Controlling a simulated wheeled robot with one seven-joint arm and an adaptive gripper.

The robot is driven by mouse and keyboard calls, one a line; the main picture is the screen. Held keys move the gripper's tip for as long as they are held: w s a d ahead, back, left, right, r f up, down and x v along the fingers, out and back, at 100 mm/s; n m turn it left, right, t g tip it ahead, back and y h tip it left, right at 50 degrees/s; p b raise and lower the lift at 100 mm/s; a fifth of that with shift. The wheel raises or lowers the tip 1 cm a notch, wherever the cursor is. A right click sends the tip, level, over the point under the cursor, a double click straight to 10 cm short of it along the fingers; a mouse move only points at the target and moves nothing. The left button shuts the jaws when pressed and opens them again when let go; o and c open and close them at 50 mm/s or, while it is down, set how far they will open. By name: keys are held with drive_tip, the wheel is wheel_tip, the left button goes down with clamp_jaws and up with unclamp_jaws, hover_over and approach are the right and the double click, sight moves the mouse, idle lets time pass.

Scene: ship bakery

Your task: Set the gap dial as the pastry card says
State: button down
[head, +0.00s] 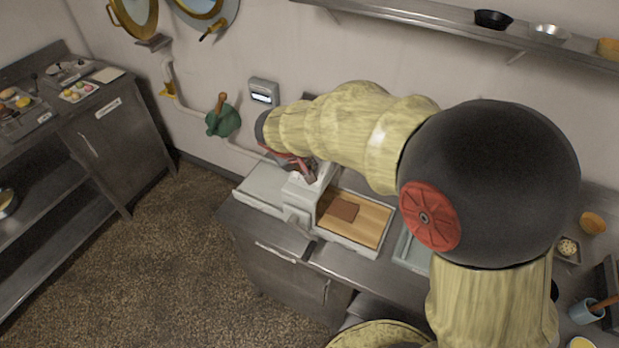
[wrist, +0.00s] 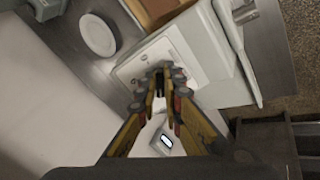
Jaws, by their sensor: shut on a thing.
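The dough machine (head: 262,187) stands on the steel counter, with a light panel (wrist: 185,55) showing in the wrist view. My gripper (head: 303,172) is at the machine's raised middle part. In the wrist view my gripper (wrist: 160,88) has its fingers close together at the panel, shut on a small dark knob, the gap dial (wrist: 159,79). The fingers cover most of the dial and its marks, so its setting cannot be read. I cannot make out a pastry card with readable text.
A brown slab (head: 341,211) lies on the machine's wooden board (head: 367,219). A small display box (head: 264,93) is on the wall behind, its text too small to read. A white round plate (wrist: 97,35) lies near the panel. Floor at left is clear.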

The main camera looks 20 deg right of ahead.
drive_tip(key=m+b, duration=0.1)
drive_tip(key=b, duration=0.1)
drive_tip(key=m+b, duration=0.2)
drive_tip(key=shift+a+f, duration=0.15)
drive_tip(key=shift+f, duration=0.1)
drive_tip(key=shift+m+b, duration=1)
drive_tip(key=shift+b, duration=0.05)
drive_tip(key=shift+r, duration=0.15)
drive_tip(key=c, duration=1.9)
unclamp_jaws()
drive_tip(key=shift+a+r, duration=0.1)
drive_tip(key=v, duration=1.2)
